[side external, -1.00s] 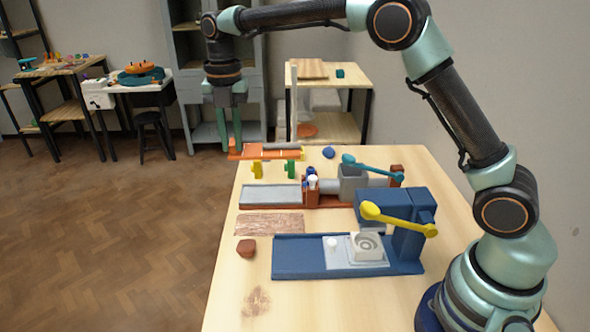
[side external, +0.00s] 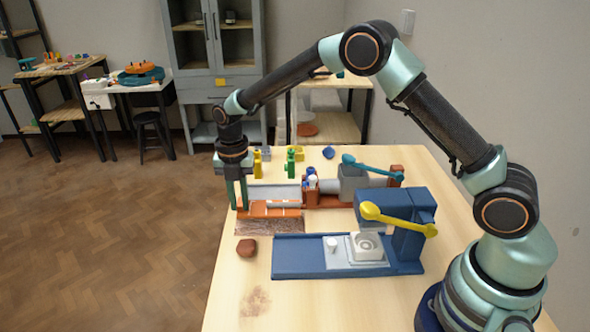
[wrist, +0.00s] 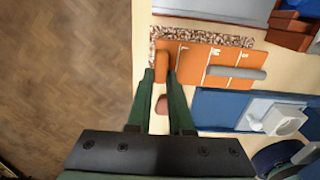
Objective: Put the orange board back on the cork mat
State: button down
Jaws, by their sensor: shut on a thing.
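My gripper (side external: 238,206) points down at the left end of the orange board (side external: 272,212) and is shut on its raised orange handle; the handle is between the fingertips in the wrist view (wrist: 161,72). The board is level, with white lines across it and a grey rod (wrist: 236,72) lying on it. The speckled brown cork mat (side external: 268,228) is under the board, its front strip showing in the side view and its far strip in the wrist view (wrist: 205,36). I cannot tell whether the board touches the mat or is just above it.
A blue press (side external: 300,262) with a yellow lever stands in front, a grey and brown press (side external: 352,182) behind. A brown lump (side external: 246,248) lies near the left edge. Yellow and green pieces (side external: 290,165) stand at the back.

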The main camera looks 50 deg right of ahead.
jog(key=shift+f, duration=2)
jog(key=shift+f, duration=0.15)
jog(key=c, duration=0.8)
grip_release()
